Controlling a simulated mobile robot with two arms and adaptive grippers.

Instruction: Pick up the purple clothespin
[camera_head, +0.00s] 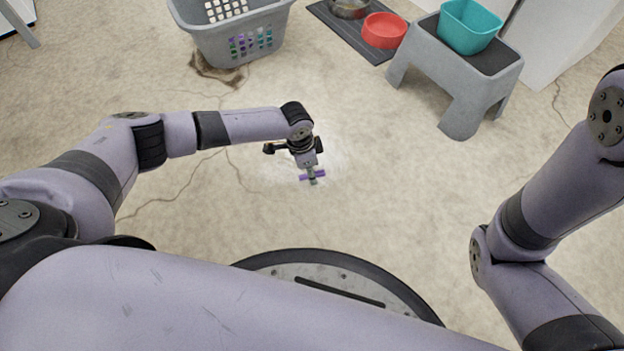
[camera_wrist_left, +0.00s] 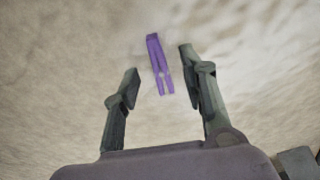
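The purple clothespin (camera_head: 306,177) lies on the concrete floor in the head view, just by the tip of my left gripper (camera_head: 312,178), which partly covers it. In the left wrist view the clothespin (camera_wrist_left: 160,66) lies ahead of and between the two fingers of my left gripper (camera_wrist_left: 157,68), with its two prongs toward the palm. The fingers are apart, with a gap on each side of the clothespin. I cannot tell how high the fingers are above the floor. My right arm shows at the right of the head view, but its gripper is out of view.
A grey laundry basket (camera_head: 203,45) stands at the back. A red bowl (camera_head: 384,31) sits on a dark mat (camera_head: 341,27) beside a metal bowl (camera_head: 350,7). A grey step stool (camera_head: 462,97) holds a teal bin (camera_head: 468,38). The floor around the clothespin is clear.

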